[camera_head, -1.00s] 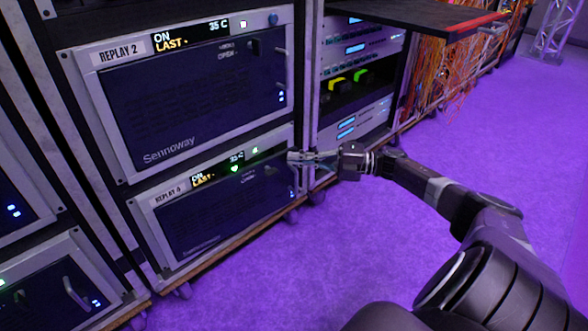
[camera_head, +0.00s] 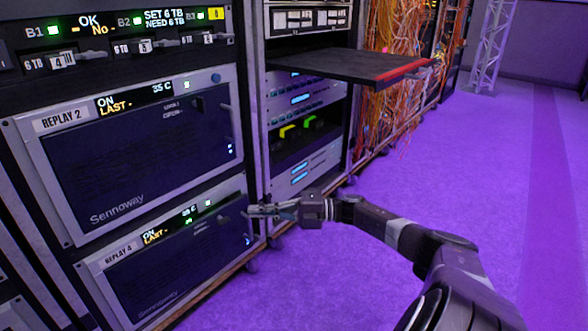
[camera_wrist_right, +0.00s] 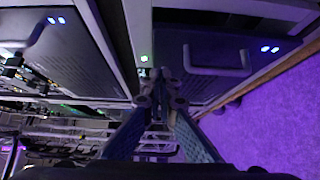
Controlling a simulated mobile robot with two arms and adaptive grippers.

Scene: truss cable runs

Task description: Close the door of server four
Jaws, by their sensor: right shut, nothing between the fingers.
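The server labelled REPLAY 4 (camera_head: 118,257) sits low in the left rack, under REPLAY 2. Its dark front door (camera_head: 165,272) looks about flush with its grey frame; I cannot tell whether it is latched. My right gripper (camera_head: 252,211) is at the upper right edge of that server, near the door's handle side, its fingers shut and empty. In the right wrist view the shut fingertips (camera_wrist_right: 160,88) are in front of the rack, beside a dark door panel with a bar handle (camera_wrist_right: 217,60). Contact cannot be told. My left gripper is not in view.
REPLAY 2 (camera_head: 120,150) is directly above, with a drive bay over it. A black shelf with a red edge (camera_head: 355,68) juts out from the neighbouring rack. Orange cables (camera_head: 400,110) hang farther back. The purple floor (camera_head: 450,180) at right is open.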

